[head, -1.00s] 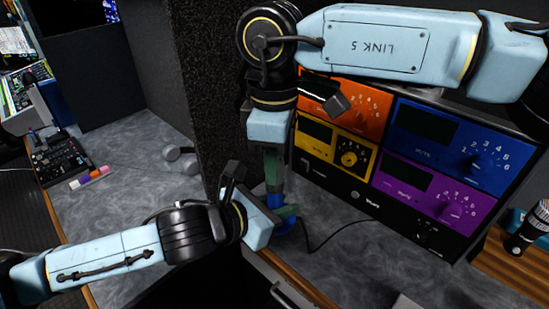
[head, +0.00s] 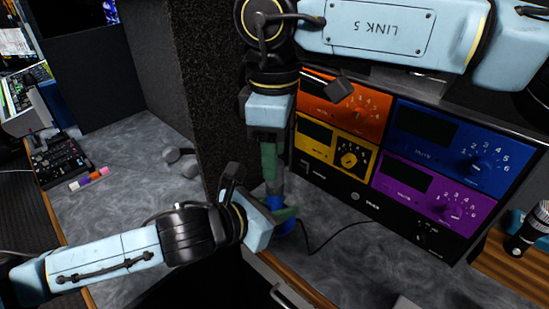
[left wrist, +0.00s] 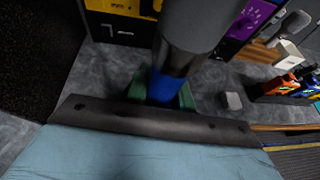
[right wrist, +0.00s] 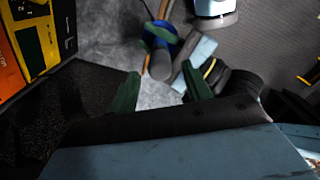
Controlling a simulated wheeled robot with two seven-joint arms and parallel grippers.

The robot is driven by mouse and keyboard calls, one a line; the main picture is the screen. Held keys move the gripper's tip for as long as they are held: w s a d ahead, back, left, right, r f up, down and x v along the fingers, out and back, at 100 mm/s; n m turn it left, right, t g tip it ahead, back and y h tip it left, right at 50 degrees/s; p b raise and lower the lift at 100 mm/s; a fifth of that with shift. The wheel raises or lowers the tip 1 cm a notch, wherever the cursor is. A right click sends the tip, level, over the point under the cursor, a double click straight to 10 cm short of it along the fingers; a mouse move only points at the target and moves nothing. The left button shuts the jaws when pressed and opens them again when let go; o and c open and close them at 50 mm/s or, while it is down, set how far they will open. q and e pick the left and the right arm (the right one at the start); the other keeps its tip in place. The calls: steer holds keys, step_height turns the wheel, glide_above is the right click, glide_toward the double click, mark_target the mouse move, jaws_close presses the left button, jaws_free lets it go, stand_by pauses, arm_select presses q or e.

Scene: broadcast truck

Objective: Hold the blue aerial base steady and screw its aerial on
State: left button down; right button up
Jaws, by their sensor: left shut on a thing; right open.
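The blue aerial base (head: 284,226) stands on the grey worktop, with a cable running off to its right. My left gripper (head: 280,212) is shut on it with green fingers. The left wrist view shows the base's blue side (left wrist: 161,88) between those fingers. The grey and black aerial (left wrist: 192,35) stands upright above the base there. Whether its thread is engaged cannot be seen. My right gripper (head: 271,178) points down from above and is open. In the right wrist view, the aerial's dark end (right wrist: 160,66) lies beyond and between its spread fingers, with no visible grip.
A rack of orange, yellow, blue and purple units (head: 400,160) stands behind and to the right. A dark padded partition (head: 190,80) rises on the left. A black torch-like item (head: 520,235) is at the far right. The left worktop (head: 120,220) has free room.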

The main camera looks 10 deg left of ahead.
step_height(320, 180, up, 2)
steer(key=shift+r, duration=0.15)
steer(key=shift+c, duration=0.4)
